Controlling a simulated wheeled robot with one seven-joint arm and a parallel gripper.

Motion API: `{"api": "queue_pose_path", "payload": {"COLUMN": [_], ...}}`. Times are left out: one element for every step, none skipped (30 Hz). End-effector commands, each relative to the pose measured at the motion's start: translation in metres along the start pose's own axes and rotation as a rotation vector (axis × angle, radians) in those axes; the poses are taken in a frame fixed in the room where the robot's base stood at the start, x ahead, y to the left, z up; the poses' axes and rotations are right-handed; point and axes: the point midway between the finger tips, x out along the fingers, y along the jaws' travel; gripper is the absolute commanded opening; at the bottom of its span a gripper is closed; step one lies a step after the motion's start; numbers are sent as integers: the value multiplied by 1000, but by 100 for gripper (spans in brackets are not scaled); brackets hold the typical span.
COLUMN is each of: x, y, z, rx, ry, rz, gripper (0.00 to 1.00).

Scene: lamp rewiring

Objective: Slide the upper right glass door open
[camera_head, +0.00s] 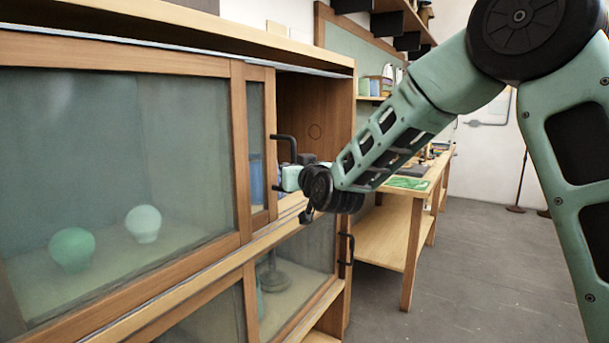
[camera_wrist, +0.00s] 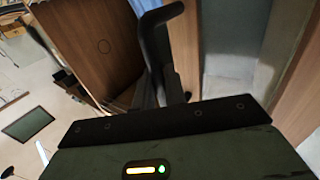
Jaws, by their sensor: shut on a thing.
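The upper right glass door (camera_head: 257,140) has a wooden frame and is slid left, mostly behind the upper left glass door (camera_head: 150,130). Only a narrow strip of its glass shows. Its black bar handle (camera_head: 284,139) stands on the right frame edge; it also shows in the wrist view (camera_wrist: 153,48). My gripper (camera_head: 284,183) is at the lower part of this handle, shut on it. The gripper's fingertips are mostly hidden. In the wrist view the door frame (camera_wrist: 184,45) is beside the handle.
An opening right of the door shows the cabinet's wooden inner side wall (camera_head: 318,105). Two bulbs (camera_head: 72,249) sit behind the left glass. The lower right door has a black handle (camera_head: 346,250). A workbench (camera_head: 395,238) stands beyond; grey floor (camera_head: 470,270) is clear.

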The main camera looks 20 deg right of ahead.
Motion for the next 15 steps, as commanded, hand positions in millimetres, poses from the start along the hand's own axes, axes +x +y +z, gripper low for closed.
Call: {"api": "queue_pose_path", "payload": {"x": [-2, -3, -4, -5, -5, -6, -6, -6, -6, -6, -6, -6, -6, -6, -6], "y": [-3, -4, -6, -7, -7, -8, -8, -8, -8, -8, -8, -8, -8, -8, -8], "z": [1, 1, 1, 1, 1, 0, 0, 0, 0, 0, 0, 0, 0, 0, 0], "rx": [0, 0, 0, 0, 1, 1, 1, 1, 1, 1, 1, 1, 1, 1, 1], "ry": [0, 0, -1, -1, -1, -2, -2, -2, -2, -2, -2, -2, -2, -2, -2], "rz": [1, 1, 1, 1, 2, 2, 3, 3, 3, 3, 3, 2, 2, 2, 2], "gripper": [0, 0, 0, 0, 0, 0, 0, 0, 0, 0, 0, 0, 0, 0, 0]}}
